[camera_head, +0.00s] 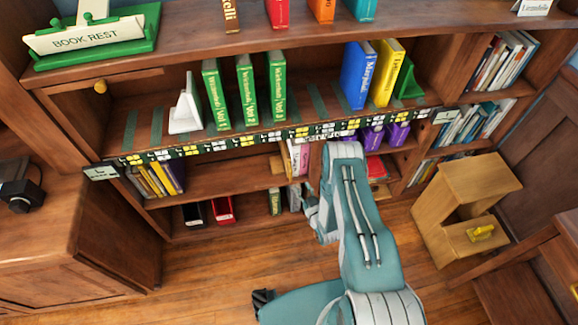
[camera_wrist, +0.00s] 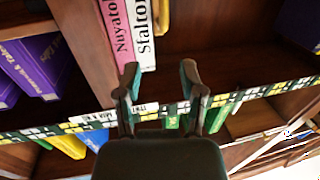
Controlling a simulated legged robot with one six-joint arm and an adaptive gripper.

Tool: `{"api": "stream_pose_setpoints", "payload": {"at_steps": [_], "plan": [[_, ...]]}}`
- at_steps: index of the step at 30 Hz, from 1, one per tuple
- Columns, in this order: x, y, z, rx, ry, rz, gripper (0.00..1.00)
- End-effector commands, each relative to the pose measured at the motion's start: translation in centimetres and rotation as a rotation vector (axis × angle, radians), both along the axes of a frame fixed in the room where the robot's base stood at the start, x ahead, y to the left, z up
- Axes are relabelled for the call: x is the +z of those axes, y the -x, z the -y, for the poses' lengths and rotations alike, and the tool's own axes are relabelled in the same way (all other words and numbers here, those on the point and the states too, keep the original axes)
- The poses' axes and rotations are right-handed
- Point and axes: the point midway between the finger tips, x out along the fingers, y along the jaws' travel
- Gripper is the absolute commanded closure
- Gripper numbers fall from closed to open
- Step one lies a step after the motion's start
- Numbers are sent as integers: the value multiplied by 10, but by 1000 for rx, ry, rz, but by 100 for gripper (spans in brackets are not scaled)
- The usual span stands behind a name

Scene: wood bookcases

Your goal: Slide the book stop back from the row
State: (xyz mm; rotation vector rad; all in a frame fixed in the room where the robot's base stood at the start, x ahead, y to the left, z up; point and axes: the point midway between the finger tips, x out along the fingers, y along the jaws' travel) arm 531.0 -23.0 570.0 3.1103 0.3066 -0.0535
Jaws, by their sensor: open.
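A white book stop (camera_head: 186,108) stands on the upper shelf, left of a spaced row of green books (camera_head: 246,90). A green wedge-shaped stop (camera_head: 407,80) stands at the right end of the same shelf, beside a yellow book (camera_head: 388,72) and a blue book (camera_head: 358,76). My gripper (camera_wrist: 160,82) is open and empty in the wrist view, its fingers spread before the shelf's label strip (camera_wrist: 150,110). It is apart from both stops.
A pink book (camera_wrist: 116,32) and a white book (camera_wrist: 142,35) stand on the lower shelf near my fingers. Purple books (camera_head: 372,136) stand to their right in the head view. A wooden step stool (camera_head: 465,185) is on the floor at right. A BOOK REST (camera_head: 90,38) sits on top.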

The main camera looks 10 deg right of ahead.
Motion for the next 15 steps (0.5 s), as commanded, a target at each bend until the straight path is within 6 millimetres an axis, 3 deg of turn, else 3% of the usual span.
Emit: {"api": "stream_pose_setpoints", "payload": {"at_steps": [3,6,11,15], "plan": [[-14,18,-2,-1,-18,23,49],[-16,20,-3,0,-23,32,49],[-15,3,-7,3,-21,34,49],[-15,-23,-12,3,-20,36,49]]}}
